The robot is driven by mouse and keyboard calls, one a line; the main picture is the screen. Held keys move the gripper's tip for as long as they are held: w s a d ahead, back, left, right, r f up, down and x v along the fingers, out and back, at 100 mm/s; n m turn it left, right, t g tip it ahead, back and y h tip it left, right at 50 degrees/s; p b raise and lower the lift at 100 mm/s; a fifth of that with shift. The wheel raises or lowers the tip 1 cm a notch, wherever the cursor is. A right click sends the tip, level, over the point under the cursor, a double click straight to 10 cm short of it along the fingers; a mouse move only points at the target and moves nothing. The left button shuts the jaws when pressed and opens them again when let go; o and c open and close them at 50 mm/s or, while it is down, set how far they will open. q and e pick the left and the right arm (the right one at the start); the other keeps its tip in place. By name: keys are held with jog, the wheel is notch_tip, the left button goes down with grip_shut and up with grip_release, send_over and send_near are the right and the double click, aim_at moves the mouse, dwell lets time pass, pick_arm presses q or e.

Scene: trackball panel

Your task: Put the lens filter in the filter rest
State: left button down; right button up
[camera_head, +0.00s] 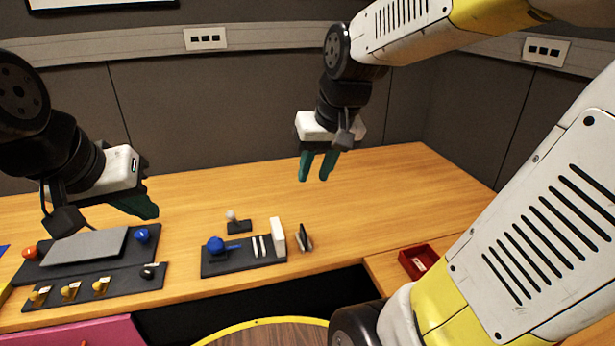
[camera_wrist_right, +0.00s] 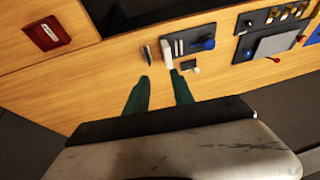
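A thin dark upright piece (camera_head: 304,237), which looks like the lens filter, stands just right of a dark panel, beside a tall white block (camera_head: 278,235). It also shows in the right wrist view (camera_wrist_right: 147,55). Two white upright slats (camera_head: 258,246) on the panel may be the filter rest; I cannot tell for certain. My right gripper (camera_head: 316,168) is open and empty, above the table and behind the panel. Its two green fingers (camera_wrist_right: 160,92) are apart in the wrist view. My left gripper (camera_head: 142,207) hangs above the left panel; its finger gap is hidden.
The dark panel (camera_head: 220,266) carries a blue ball (camera_head: 215,244); a white knob (camera_head: 231,215) stands behind it. A red tray (camera_head: 410,268) sits at the right. The left panel (camera_head: 148,258) has a grey plate and several knobs. The table's back is clear.

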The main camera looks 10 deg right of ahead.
jog(key=s+r+t, duration=0.1)
jog(key=s, duration=0.7)
jog(key=shift+a+r+t+y, duration=0.35)
jog(key=shift+a+t+y, duration=0.05)
jog(key=shift+a, duration=0.05)
dwell(0.5)
